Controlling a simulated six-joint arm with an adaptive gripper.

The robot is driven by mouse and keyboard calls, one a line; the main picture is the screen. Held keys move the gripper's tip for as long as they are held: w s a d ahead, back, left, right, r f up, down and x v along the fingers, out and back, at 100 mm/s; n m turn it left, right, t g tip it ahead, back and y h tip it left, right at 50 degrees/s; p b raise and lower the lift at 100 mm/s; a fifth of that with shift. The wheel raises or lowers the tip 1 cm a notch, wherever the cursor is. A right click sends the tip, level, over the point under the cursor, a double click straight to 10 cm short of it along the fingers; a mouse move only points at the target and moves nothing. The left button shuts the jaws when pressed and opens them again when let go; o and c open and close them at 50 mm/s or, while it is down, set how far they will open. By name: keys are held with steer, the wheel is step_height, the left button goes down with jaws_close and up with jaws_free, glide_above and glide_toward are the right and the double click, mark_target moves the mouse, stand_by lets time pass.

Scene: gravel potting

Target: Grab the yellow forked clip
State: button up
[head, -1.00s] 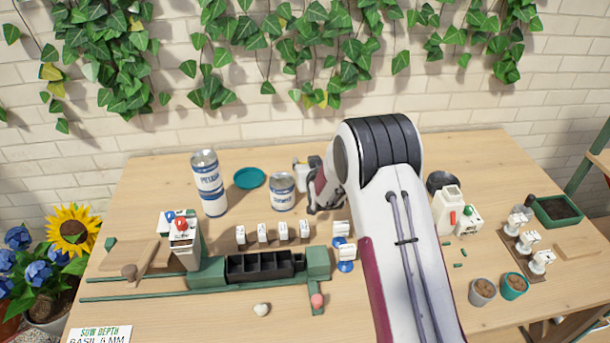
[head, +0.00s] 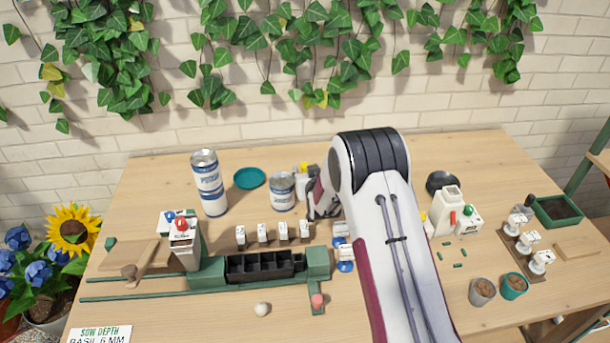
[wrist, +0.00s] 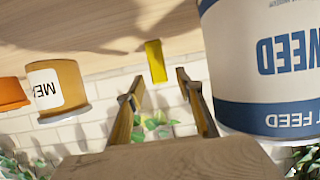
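The yellow forked clip (wrist: 155,62) shows in the wrist view as a small upright yellow bar on the wooden surface, just beyond my fingertips. Its fork cannot be made out from here. My gripper (wrist: 157,88) is open and empty, with one finger to each side of the clip's line and the clip a little ahead of the tips. In the head view my gripper (head: 318,203) is low over the table beside a blue-and-white can, partly hidden by my arm. I cannot make out the clip for certain there.
The large feed can (wrist: 268,65) stands close to the right finger in the wrist view; it also shows in the head view (head: 282,192). An amber labelled jar (wrist: 57,88) and an orange object (wrist: 12,94) are to the left.

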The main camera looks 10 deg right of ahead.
steer(key=shift+x, duration=1)
jaws_close()
